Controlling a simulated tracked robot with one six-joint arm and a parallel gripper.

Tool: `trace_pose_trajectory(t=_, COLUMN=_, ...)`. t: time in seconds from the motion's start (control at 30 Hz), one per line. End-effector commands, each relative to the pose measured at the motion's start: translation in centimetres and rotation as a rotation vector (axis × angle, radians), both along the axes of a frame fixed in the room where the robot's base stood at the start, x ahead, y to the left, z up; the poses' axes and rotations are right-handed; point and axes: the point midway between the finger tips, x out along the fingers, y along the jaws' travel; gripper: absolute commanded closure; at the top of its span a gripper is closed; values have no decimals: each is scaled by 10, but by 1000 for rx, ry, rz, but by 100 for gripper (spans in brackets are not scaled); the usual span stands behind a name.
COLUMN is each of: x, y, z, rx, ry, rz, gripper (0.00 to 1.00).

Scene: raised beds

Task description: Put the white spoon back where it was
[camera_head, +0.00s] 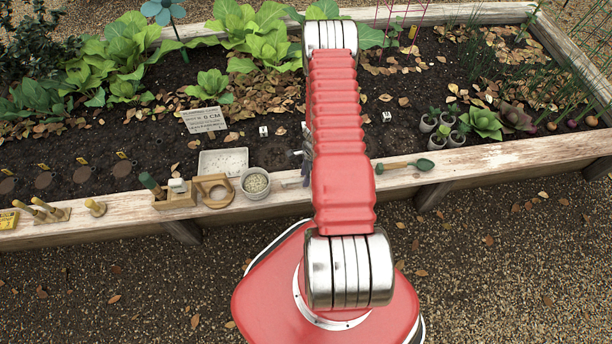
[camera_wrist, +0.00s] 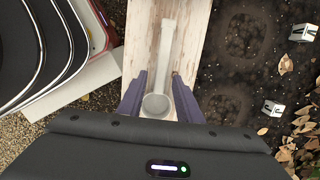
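The white spoon (camera_wrist: 165,50) lies on the pale plank rim of the raised bed in the wrist view. Its round bowl (camera_wrist: 157,106) is near my gripper and its handle points up the picture. My gripper (camera_wrist: 158,80) is open, with one purple finger on each side of the spoon near its bowl. A gap shows between the fingers and the spoon, and I cannot tell how high the fingers are above the plank. In the head view my arm hides most of the gripper, and only a pale bit of the spoon (camera_head: 288,184) shows left of the arm.
Along the plank rim (camera_head: 465,158) stand a wooden caddy (camera_head: 176,196), a wooden ring stand (camera_head: 212,190) and a bowl of pellets (camera_head: 255,184). A green-ended tool (camera_head: 404,166) lies to the right. A white tray (camera_head: 223,161) sits on the soil behind.

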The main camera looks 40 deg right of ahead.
Motion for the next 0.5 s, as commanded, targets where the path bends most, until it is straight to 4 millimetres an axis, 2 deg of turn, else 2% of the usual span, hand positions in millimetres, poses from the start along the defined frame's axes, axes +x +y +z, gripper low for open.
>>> trace_pose_trajectory(t=0.23, x=-1, y=-1, z=10, rx=0, ry=0, rz=0, gripper=68)
trace_pose_trajectory(t=0.5, x=-3, y=-6, z=40, rx=-1, ry=-2, rz=0, gripper=68)
